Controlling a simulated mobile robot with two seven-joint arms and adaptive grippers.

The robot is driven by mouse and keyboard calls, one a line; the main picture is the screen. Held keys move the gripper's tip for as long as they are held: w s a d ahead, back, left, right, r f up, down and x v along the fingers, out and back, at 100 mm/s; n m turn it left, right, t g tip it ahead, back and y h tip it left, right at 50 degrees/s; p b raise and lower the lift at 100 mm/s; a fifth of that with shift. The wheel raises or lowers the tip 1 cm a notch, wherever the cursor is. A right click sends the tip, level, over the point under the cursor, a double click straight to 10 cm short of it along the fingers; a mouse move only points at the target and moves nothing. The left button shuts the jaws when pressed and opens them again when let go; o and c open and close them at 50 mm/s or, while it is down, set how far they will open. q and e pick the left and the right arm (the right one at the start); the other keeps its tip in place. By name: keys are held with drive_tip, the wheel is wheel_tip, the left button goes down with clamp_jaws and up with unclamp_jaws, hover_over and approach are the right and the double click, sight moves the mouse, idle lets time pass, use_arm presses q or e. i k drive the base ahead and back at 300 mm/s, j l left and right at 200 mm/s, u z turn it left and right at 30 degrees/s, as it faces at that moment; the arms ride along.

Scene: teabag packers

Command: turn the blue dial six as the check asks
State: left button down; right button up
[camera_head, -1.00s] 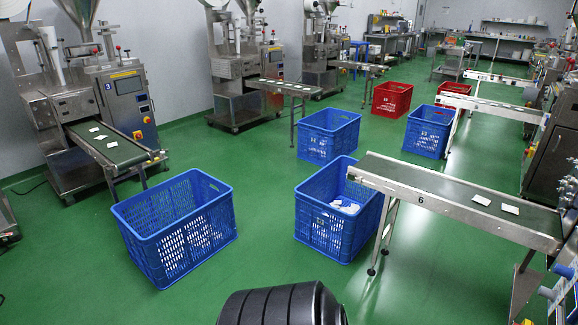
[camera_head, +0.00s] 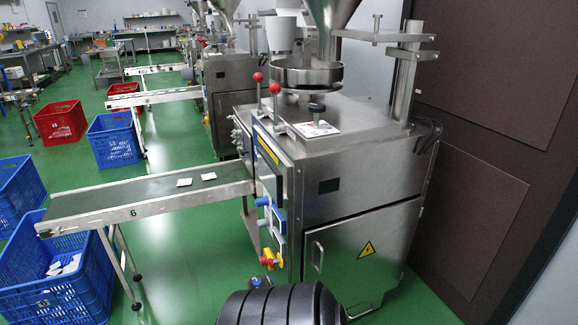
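The packing machine (camera_head: 345,190) at the end of the conveyor marked 6 (camera_head: 150,195) stands in the middle of the head view. Its control front faces left and shows only at a steep angle. On that front I see a blue part (camera_head: 278,222), and below it a red and yellow part (camera_head: 271,259). A small blue round piece (camera_head: 258,281) sits lower down, partly behind my own black body part. I cannot tell which blue piece is the dial, or read its setting. Neither of my grippers is in view.
Two white teabags (camera_head: 208,176) lie on the belt. A blue crate (camera_head: 50,298) with packets stands under the conveyor's left end. More blue and red crates (camera_head: 60,123) stand behind. Green floor shows between conveyor and machine. A dark wall (camera_head: 470,150) closes the right side.

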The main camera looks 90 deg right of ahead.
sight(265, 201)
drive_tip(key=z, duration=2.7)
